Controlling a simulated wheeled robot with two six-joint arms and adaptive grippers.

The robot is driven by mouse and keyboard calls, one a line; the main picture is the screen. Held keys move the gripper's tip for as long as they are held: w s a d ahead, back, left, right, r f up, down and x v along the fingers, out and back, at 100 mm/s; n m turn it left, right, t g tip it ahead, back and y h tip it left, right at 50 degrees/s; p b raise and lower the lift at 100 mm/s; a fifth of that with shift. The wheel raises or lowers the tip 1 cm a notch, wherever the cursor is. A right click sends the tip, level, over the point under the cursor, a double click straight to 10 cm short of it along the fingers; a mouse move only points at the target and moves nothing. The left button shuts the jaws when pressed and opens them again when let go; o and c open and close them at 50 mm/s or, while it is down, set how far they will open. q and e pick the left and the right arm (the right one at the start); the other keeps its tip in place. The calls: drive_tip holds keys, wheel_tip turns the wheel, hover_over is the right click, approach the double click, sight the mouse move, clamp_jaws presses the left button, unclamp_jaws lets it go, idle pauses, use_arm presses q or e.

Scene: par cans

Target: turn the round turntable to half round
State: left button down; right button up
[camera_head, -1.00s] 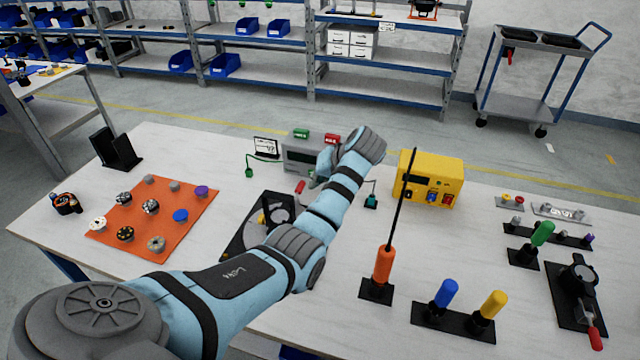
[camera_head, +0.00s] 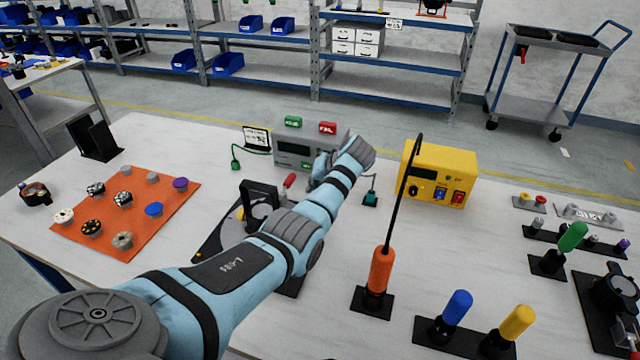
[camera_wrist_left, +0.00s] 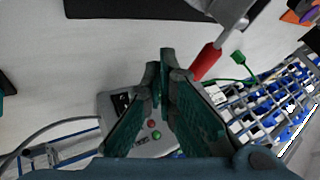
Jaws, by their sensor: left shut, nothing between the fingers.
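The turntable (camera_head: 222,232) appears to be the dark assembly on a black base left of my left arm in the head view. A black upright frame (camera_head: 260,192) and a red handle (camera_head: 289,180) rise from it. My forearm hides its right part, so I cannot tell its angle. My left gripper (camera_wrist_left: 165,62) is shut and empty, its fingers pointing down past the wrist. In the wrist view the red handle (camera_wrist_left: 206,62) on a grey metal piece (camera_wrist_left: 225,12) lies just right of the fingertips, seemingly apart. My right gripper is out of view.
A grey tester box (camera_head: 293,150) stands behind the gripper, with a yellow power unit (camera_head: 437,175) to its right. An orange-handled tool (camera_head: 380,275) stands upright right of my arm. An orange mat (camera_head: 110,235) with several knobs lies left.

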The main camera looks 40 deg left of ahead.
use_arm(q)
drive_tip(key=b+x, duration=0.1)
drive_tip(key=x, duration=0.1)
drive_tip(key=shift+a+f, duration=0.1)
drive_tip(key=shift+f, duration=0.25)
drive_tip(key=a, duration=0.1)
drive_tip(key=s+a+p, duration=0.1)
drive_tip(key=a, duration=0.1)
drive_tip(key=shift+s+a+r, duration=0.15)
drive_tip(key=shift+r, duration=0.25)
drive_tip(key=shift+s+a+r, duration=0.1)
drive_tip(key=shift+s+a, duration=0.1)
drive_tip(key=shift+a, duration=0.3)
